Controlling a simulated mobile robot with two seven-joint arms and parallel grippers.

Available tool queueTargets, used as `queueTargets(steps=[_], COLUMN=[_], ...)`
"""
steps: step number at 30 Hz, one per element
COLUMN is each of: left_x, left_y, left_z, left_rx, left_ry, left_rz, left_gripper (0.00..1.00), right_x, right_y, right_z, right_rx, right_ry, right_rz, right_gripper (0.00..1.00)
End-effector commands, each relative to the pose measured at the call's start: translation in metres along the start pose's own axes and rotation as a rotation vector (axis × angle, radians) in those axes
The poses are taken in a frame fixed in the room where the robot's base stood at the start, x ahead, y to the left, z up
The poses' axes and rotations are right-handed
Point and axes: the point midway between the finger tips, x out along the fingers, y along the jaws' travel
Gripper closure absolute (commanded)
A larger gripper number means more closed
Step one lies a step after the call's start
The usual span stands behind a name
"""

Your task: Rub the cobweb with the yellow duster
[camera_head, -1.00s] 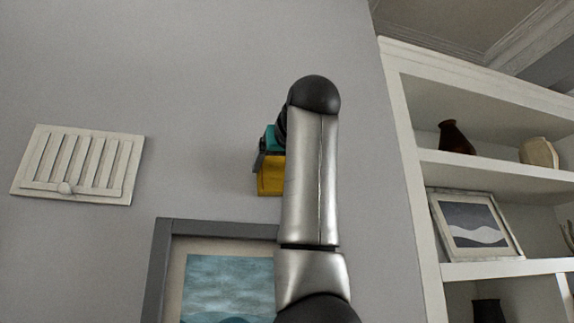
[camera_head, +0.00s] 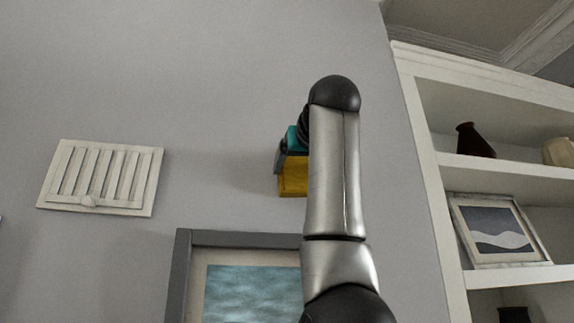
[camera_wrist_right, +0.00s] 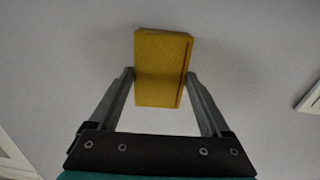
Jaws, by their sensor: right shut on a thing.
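The yellow duster (camera_head: 292,182) is a block held up at the grey wall, partly hidden behind my right arm in the head view. In the right wrist view the duster (camera_wrist_right: 160,50) sits between the two fingers of my right gripper (camera_wrist_right: 160,77), which is shut on it. The right gripper (camera_head: 287,152) also shows in the head view, mostly covered by the arm. I cannot tell whether the duster touches the wall. I cannot make out a cobweb in either view. My left gripper is not in view.
A white slatted vent (camera_head: 101,207) is on the wall at the left. A grey-framed picture (camera_head: 184,270) hangs below the duster. White shelves (camera_head: 429,190) at the right hold a brown vase (camera_head: 474,142) and a framed picture (camera_head: 500,263). The wall above is bare.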

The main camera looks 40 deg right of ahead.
Motion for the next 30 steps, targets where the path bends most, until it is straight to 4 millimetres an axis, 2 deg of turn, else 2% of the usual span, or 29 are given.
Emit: queueTargets(steps=[3, 11, 22, 30], left_x=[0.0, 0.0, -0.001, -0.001], left_y=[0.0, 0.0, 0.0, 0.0], left_z=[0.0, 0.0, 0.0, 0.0], left_rx=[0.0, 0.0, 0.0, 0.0], left_ry=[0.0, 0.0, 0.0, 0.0], left_rz=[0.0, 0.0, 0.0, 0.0], left_gripper=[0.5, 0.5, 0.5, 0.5], right_x=[0.001, 0.001, -0.001, -0.001], right_y=[0.012, 0.021, 0.052, 0.061], right_z=[0.002, 0.003, 0.005, 0.006], right_rx=[0.001, 0.002, 0.002, 0.001], right_ry=[-0.002, -0.002, -0.003, -0.003], right_rz=[0.002, 0.002, 0.002, 0.001], right_gripper=[0.63, 0.63, 0.63, 0.63])
